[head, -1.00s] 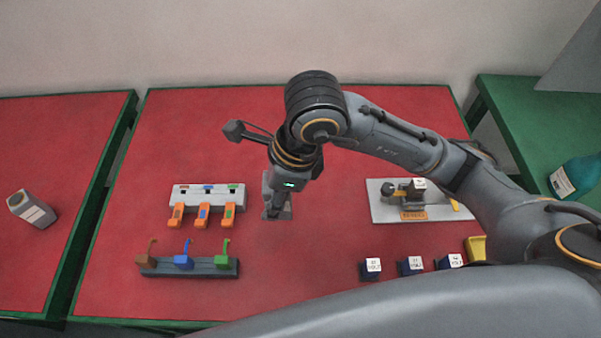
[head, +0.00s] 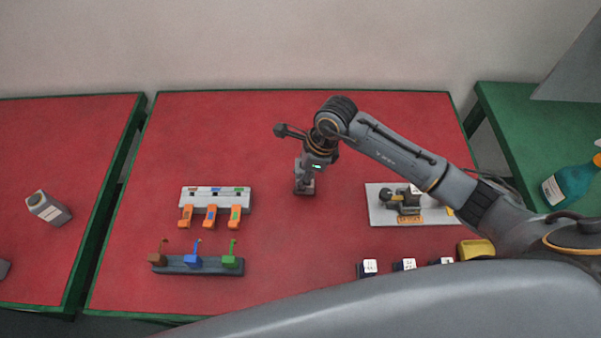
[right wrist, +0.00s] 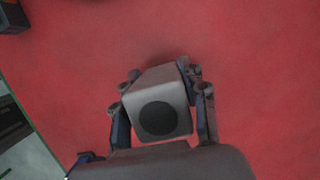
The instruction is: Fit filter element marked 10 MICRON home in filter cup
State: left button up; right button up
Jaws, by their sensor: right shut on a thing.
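My right gripper (head: 304,186) is over the middle of the red table in the head view. In the right wrist view it (right wrist: 165,105) is shut on a pale grey block (right wrist: 160,115) with a dark round spot on its end. No marking shows on the block, so I cannot tell whether it is the 10 MICRON element. Small dark blocks with white lettered tops (head: 404,265) stand at the front right, too small to read. A pale plate (head: 385,213) at the right carries a dark fixture with an orange label. I cannot tell which thing is the filter cup. My left gripper is out of view.
A pale rack with orange tabs (head: 216,193) and a dark bar with coloured hooks (head: 213,267) stand at the left. A yellow thing (head: 477,248) is near my right arm. The table's back middle is clear.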

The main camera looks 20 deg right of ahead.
jog(key=shift+f, duration=0.4)
jog(key=shift+f, duration=0.15)
jog(key=o, duration=1.2)
